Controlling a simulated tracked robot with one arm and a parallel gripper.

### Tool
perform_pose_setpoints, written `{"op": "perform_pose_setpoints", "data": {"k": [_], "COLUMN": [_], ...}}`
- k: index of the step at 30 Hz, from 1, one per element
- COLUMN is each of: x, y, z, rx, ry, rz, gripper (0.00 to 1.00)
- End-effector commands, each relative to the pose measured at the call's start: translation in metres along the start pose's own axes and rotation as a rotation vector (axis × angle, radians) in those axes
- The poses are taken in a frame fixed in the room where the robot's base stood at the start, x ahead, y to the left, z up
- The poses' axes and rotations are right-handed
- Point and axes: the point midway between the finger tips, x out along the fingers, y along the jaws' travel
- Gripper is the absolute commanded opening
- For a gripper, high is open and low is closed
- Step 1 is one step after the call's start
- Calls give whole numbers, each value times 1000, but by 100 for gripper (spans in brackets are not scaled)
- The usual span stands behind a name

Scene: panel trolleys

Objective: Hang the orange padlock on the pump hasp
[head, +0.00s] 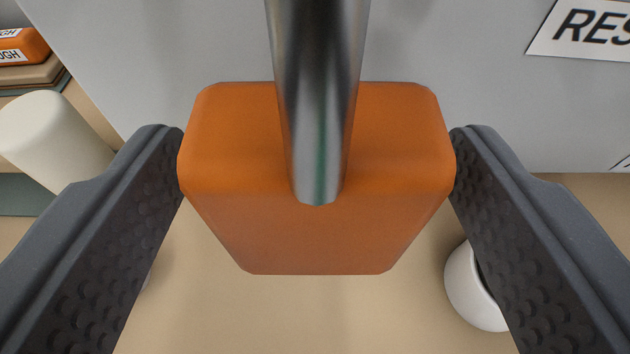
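The orange padlock (315,240) is in the middle of the head view, between the two fingers of my gripper (316,185). The dark, textured fingers touch its left and right sides, so my gripper is shut on it. A silver metal bar (318,110), which looks like its shackle, runs from the top edge of the picture down over the middle of the orange body. I cannot see where the bar's upper end goes. I cannot make out the pump hasp in this view.
A grey panel (160,60) with a white label (585,30) reading "RES" fills the top. At left are a white cylinder (50,135) and an orange labelled block (22,47) on a stack. A white cup (470,295) is partly behind the right finger.

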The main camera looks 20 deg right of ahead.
Motion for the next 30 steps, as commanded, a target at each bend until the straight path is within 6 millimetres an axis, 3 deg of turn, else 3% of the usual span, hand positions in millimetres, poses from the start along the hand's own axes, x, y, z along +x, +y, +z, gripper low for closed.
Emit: {"op": "perform_pose_setpoints", "data": {"k": [13,30], "x": [-10,-92], "y": [0,-1], "z": [0,0], "rx": [0,-1], "ry": [0,1], "rz": [-1,-1], "gripper": [67,67]}}
